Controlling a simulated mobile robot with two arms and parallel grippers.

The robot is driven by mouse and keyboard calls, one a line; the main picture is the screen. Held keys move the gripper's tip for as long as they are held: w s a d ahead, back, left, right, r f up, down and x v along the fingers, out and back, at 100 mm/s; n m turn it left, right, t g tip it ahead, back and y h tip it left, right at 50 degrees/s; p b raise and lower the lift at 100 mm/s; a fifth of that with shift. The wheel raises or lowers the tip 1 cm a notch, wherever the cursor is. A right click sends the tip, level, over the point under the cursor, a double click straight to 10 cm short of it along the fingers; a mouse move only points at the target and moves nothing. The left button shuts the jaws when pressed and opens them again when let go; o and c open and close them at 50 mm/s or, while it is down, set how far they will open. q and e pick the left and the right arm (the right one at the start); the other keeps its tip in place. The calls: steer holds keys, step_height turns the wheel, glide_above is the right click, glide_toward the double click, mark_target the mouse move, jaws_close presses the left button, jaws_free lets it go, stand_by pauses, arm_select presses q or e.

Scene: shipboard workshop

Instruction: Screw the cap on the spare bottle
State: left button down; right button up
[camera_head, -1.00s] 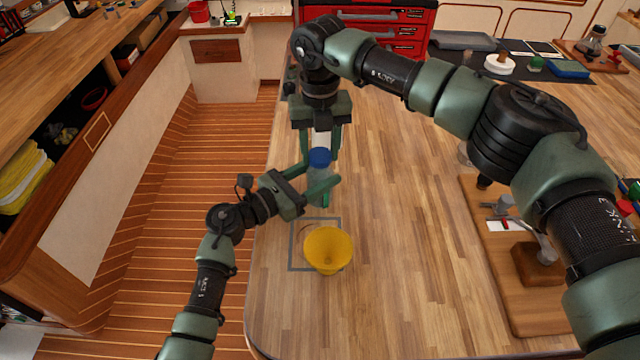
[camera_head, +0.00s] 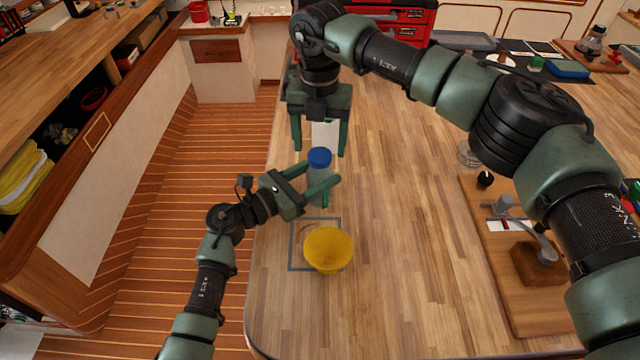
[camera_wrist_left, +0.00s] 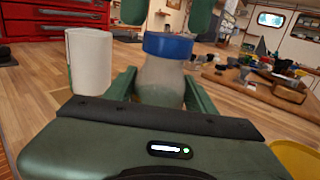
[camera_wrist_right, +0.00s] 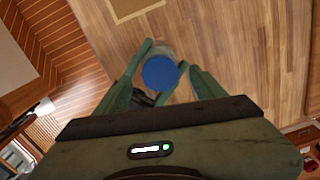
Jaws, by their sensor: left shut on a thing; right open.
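The spare bottle (camera_head: 319,187) is clear and stands upright near the table's left edge, with a blue cap (camera_head: 320,157) on its top. My left gripper (camera_head: 322,190) is shut around the bottle's body. In the left wrist view the cap (camera_wrist_left: 168,45) sits level on the bottle (camera_wrist_left: 160,82), which holds pale contents. My right gripper (camera_head: 320,150) is open and empty, pointing down, behind and above the cap. The right wrist view shows the cap (camera_wrist_right: 160,73) from above, clear of the fingers. How tight the cap is cannot be seen.
A yellow funnel-like bowl (camera_head: 328,250) stands on a grey square outline (camera_head: 292,262) in front of the bottle. A white cylinder (camera_wrist_left: 90,62) stands behind the bottle. A wooden board (camera_head: 510,290) with tools lies right. The middle of the table is clear.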

mark_target(308, 180)
step_height(308, 180, up, 10)
stand_by(0.3)
steer(key=shift+f, duration=0.1)
arm_select(q)
steer(key=shift+c, duration=2.2)
jaws_free()
steer(key=b+v, duration=0.1)
steer(key=v, duration=0.2)
steer(key=b+v, duration=0.1)
steer(key=v, duration=0.2)
steer(key=shift+s+a+f, duration=0.15)
steer(key=shift+a+f, duration=0.05)
steer(key=shift+a, duration=0.1)
steer(key=shift+s+a+r, duration=0.2)
steer(key=shift+s+a, duration=0.2)
arm_select(e)
steer(key=shift+f, duration=1.3)
